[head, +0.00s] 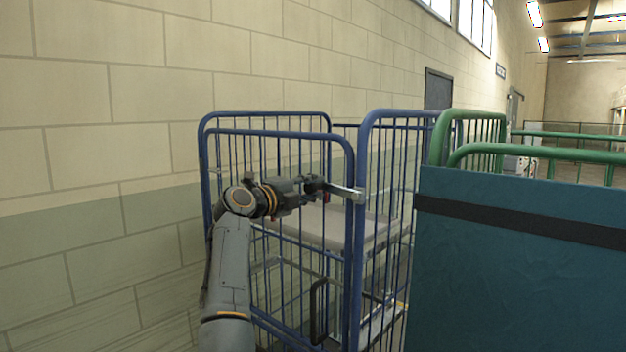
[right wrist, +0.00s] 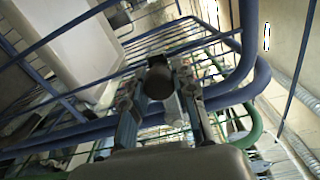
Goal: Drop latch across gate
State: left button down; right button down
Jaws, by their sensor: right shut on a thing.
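A blue wire roll cage stands by the wall, with its barred gate (head: 300,255) facing me. The latch (head: 344,191), a short silver bar, lies about level near the top of the gate. Its right end is at the blue corner post (head: 363,160). My right gripper (head: 322,188) is shut on the left end of the latch. In the right wrist view, my right gripper's fingers (right wrist: 160,100) close around a dark round knob (right wrist: 158,78) with a grey piece beside it. Whether the latch is seated across both posts is hidden. My left gripper is not in view.
A pale box or shelf (head: 325,222) is inside the blue cage. A green cage (head: 470,130) with a large dark teal panel (head: 515,270) stands close on the right. A block wall (head: 90,120) borders the left. A black handle (head: 317,310) hangs low on the gate.

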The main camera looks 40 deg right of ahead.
jog(key=shift+f+n, duration=0.4)
jog(key=shift+n, duration=0.1)
jog(key=shift+f, duration=0.1)
jog(key=c, duration=1)
grip_release()
jog(key=shift+d+f, duration=0.1)
jog(key=shift+c, duration=0.2)
jog(key=shift+a, duration=0.2)
jog(key=a, duration=1.1)
jog(key=shift+s+a, duration=0.25)
jog(key=shift+s, duration=0.15)
